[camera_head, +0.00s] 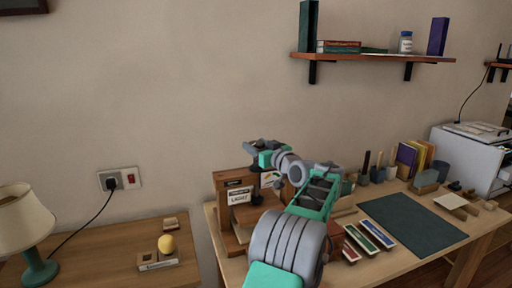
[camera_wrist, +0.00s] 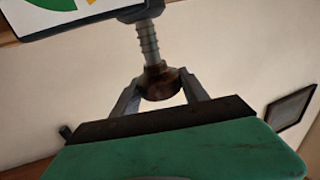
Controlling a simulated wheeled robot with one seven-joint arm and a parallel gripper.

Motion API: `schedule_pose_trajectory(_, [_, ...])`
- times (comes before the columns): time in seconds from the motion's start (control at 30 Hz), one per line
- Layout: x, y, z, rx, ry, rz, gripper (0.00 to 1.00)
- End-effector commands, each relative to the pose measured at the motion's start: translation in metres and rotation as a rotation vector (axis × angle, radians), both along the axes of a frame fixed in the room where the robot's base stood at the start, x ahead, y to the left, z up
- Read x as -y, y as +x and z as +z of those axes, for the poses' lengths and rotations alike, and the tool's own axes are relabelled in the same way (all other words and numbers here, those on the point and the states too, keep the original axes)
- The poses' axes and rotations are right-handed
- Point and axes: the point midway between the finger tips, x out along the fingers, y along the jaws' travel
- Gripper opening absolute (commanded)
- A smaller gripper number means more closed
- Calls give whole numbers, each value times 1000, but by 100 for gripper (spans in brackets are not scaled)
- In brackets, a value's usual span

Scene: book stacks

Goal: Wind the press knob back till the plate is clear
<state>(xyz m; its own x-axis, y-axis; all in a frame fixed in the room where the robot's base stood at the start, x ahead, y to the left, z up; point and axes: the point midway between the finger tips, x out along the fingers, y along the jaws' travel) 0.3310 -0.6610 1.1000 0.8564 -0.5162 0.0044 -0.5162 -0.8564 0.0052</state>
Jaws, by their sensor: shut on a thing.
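The wooden press (camera_head: 222,200) stands at the left end of the right-hand table, with a small sign reading "LIGHT" on its front. In the wrist view, its brown round knob (camera_wrist: 160,84) sits at the end of a grey threaded screw (camera_wrist: 148,42). My gripper (camera_wrist: 160,78) is shut on the knob, one finger on each side. In the head view my gripper (camera_head: 263,152) is at the top of the press. My arm covers much of the press there.
A white panel with green and yellow shapes (camera_wrist: 75,10) is close by in the wrist view. The lamp table (camera_head: 110,262) is at left, and a wall shelf (camera_head: 375,58) is above.

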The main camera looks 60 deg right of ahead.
Motion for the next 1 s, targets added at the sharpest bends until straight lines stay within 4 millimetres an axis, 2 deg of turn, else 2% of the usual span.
schedule_pose_trajectory(0.03, [1, 0, -11, -5, 19, 1, 11])
schedule_pose_trajectory(0.3, [0, 0, -12, -5, 23, 2, 11])
schedule_pose_trajectory(0.33, [0, 0, -12, -5, 23, 2, 54])
schedule_pose_trajectory(0.57, [0, 1, -7, -3, 13, 2, 72])
schedule_pose_trajectory(0.87, [-2, -2, -5, -2, 8, 1, 73])
schedule_pose_trajectory(1.0, [-12, -22, -6, -1, 10, -2, 73])
